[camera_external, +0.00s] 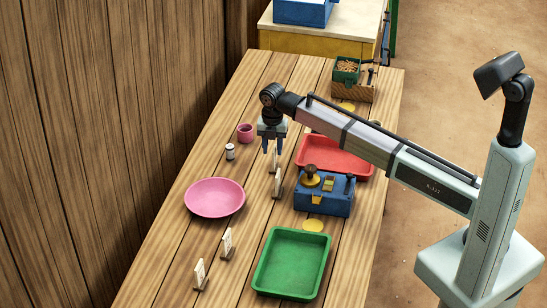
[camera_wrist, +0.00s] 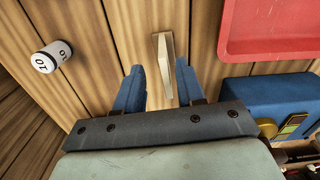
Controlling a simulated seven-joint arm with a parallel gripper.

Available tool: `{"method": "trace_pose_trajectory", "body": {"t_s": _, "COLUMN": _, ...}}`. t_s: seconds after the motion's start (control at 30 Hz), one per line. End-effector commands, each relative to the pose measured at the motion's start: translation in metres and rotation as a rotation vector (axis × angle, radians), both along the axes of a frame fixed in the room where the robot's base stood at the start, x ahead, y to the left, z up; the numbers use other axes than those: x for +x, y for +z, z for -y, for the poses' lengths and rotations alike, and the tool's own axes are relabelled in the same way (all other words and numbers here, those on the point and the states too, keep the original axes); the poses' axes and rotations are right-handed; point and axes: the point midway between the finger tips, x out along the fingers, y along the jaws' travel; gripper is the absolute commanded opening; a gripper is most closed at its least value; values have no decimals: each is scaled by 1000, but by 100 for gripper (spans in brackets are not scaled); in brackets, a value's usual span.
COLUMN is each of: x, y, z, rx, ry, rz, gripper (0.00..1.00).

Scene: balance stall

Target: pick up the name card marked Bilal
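Several small upright name cards stand on wooden bases on the table. One card (camera_external: 273,161) is just below my gripper (camera_external: 272,146), partly hidden by its fingers. Another card (camera_external: 277,184) stands a little nearer, and two more cards (camera_external: 227,242) (camera_external: 199,273) stand at the front left. I cannot read a name on any of them, so I cannot tell which is Bilal's. In the wrist view, my open gripper (camera_wrist: 158,76) has its blue fingers apart with a card (camera_wrist: 164,52) seen nearly edge-on between them. The gripper appears empty; I cannot tell whether it touches the card.
A red tray (camera_external: 358,174) and a blue box (camera_external: 322,207) are to the right. A pink plate (camera_external: 214,197) and a green tray (camera_external: 291,263) are nearer.

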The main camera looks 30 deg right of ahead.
Motion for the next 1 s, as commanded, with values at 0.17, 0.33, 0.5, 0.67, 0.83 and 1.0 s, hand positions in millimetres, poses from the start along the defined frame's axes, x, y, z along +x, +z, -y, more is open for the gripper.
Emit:
{"method": "trace_pose_trajectory", "body": {"t_s": 0.17, "x": -7, "y": -21, "z": 3, "rx": -1, "ry": 0, "rz": -2, "gripper": 38}}
{"method": "trace_pose_trajectory", "body": {"t_s": 0.33, "x": -6, "y": -42, "z": 3, "rx": -1, "ry": 0, "rz": -2, "gripper": 38}}
{"method": "trace_pose_trajectory", "body": {"t_s": 0.5, "x": -6, "y": -46, "z": 3, "rx": 0, "ry": 0, "rz": 0, "gripper": 38}}
{"method": "trace_pose_trajectory", "body": {"t_s": 0.67, "x": -6, "y": -46, "z": 3, "rx": 0, "ry": 0, "rz": 0, "gripper": 34}}
{"method": "trace_pose_trajectory", "body": {"t_s": 0.83, "x": -6, "y": -46, "z": 3, "rx": 0, "ry": 0, "rz": 0, "gripper": 18}}
{"method": "trace_pose_trajectory", "body": {"t_s": 1.0, "x": -6, "y": -46, "z": 3, "rx": -1, "ry": 0, "rz": -1, "gripper": 2}}
